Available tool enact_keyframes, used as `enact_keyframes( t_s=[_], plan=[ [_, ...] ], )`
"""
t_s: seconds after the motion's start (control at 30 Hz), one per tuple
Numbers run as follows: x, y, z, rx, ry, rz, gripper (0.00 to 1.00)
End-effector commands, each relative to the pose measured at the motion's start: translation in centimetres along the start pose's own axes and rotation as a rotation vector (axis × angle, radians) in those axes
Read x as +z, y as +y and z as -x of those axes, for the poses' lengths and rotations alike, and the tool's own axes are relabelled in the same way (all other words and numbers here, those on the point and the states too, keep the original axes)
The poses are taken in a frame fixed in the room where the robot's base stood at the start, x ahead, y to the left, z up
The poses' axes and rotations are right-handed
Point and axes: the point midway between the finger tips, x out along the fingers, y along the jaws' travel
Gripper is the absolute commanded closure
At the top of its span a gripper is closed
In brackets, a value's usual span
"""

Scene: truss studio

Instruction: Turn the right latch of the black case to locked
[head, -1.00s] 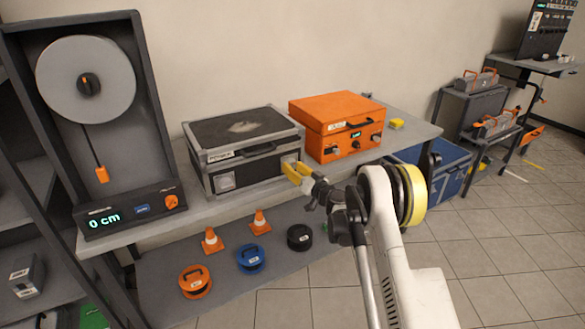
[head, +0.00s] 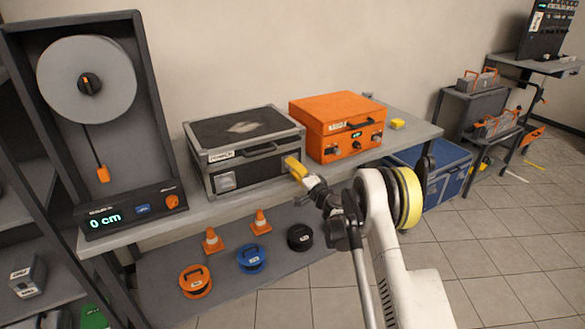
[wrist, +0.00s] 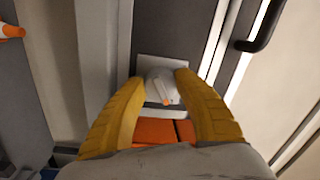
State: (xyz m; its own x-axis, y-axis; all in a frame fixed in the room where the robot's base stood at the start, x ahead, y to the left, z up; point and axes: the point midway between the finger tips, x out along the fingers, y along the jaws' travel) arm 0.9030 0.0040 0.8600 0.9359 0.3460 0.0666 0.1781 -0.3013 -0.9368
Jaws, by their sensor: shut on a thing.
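The black case (head: 215,135) stands closed on the bench, with metal edges and a front handle (head: 262,149). Its left latch (head: 227,181) shows on the front. The right latch (wrist: 162,84) shows in the wrist view as a pale knob on a square plate, turned slightly off the picture's upright. In the head view my gripper covers it. My gripper (head: 291,163) is at the case's front right corner. In the wrist view its yellow fingers (wrist: 160,80) lie on both sides of the knob, shut on it. The fingertips partly hide its sides.
An orange case (head: 335,115) with knobs stands close to the right of the black case. A reel stand with a display (head: 105,217) is at the left. Cones (head: 211,240) and cable reels (head: 250,258) sit on the lower shelf. A blue chest (head: 445,180) stands at the right.

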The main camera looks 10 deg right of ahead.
Motion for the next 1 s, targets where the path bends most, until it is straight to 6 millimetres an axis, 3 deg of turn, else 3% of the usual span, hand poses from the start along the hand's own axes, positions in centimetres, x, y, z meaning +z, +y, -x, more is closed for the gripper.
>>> enact_keyframes(
  t_s=[0.5, 1.0],
  plan=[
    [0.06, -0.19, -0.04, -0.006, 0.031, -0.417, 0.93],
    [0.04, -0.24, -0.05, -0.008, 0.042, -0.558, 0.93]
  ],
)
